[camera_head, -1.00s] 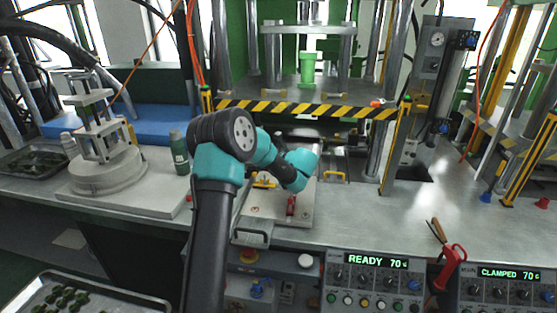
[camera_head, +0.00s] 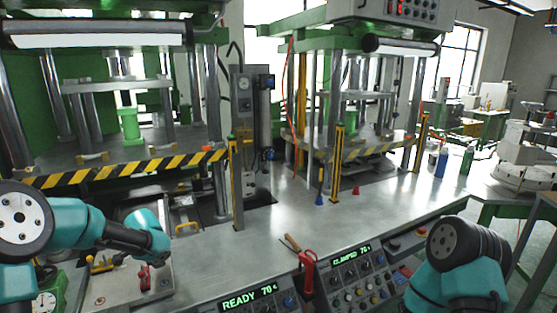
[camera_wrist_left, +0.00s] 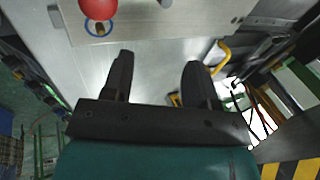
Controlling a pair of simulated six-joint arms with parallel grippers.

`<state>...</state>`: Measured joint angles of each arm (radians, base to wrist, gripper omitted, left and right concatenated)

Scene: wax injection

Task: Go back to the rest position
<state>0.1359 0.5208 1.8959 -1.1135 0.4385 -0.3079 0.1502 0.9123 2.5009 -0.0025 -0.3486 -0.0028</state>
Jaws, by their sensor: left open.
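My left gripper (camera_wrist_left: 158,62) is open, with its two dark fingers apart and nothing between them in the left wrist view. It is over bare metal, close to a light plate that carries a red ball knob (camera_wrist_left: 98,8). In the head view my left arm reaches in from the left over the plate (camera_head: 120,292) at the left press; its fingers cannot be made out there. A red handle (camera_head: 145,278) stands on that plate just below my wrist. My right arm shows at the lower right of the head view; its gripper is not seen.
The metal worktop (camera_head: 290,220) is mostly clear between the arms. Yellow posts (camera_head: 237,185) and a striped barrier (camera_head: 130,168) edge the left press. Control panels reading READY (camera_head: 240,301) and CLAMPED (camera_head: 350,256) line the front. A red-handled tool (camera_head: 308,270) is near them.

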